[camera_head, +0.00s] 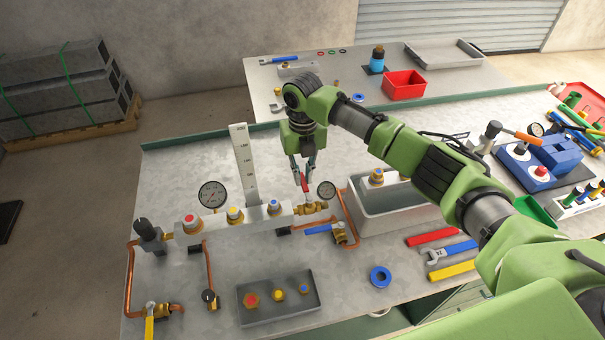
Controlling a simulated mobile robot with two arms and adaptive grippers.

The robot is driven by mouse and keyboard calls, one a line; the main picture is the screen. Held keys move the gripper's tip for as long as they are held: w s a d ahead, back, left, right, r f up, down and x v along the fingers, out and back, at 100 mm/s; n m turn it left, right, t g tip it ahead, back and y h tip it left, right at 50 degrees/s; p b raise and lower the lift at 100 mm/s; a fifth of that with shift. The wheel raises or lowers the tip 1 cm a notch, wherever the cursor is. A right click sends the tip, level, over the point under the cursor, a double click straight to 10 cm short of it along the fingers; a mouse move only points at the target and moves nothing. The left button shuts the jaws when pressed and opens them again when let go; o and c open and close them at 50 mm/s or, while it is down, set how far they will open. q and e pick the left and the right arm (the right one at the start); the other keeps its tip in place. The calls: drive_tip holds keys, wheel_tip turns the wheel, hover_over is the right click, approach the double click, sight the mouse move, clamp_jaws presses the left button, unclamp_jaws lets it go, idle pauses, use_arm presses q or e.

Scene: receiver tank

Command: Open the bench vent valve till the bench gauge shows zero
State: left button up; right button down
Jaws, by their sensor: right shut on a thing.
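My right gripper (304,182) reaches down from the right over the right end of the bench manifold. It is shut on a red valve handle (305,185), which stands up above a brass fitting (311,208). The fingers partly hide the handle. A small round gauge (326,190) stands just right of the fingers, and a larger round gauge (211,195) stands behind the manifold's left part. Both needles are too small to read. I cannot tell from labels which gauge or valve is the bench one. My left gripper is not in view.
The manifold block (262,218) has coloured caps and copper pipes. A blue lever (324,229) is close in front of my gripper; a yellow lever (149,328) is at front left.

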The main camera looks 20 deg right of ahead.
sight(303, 181)
drive_tip(key=c, duration=2.1)
unclamp_jaws()
drive_tip(key=shift+a+r, duration=0.1)
wheel_tip(303, 181, up, 12)
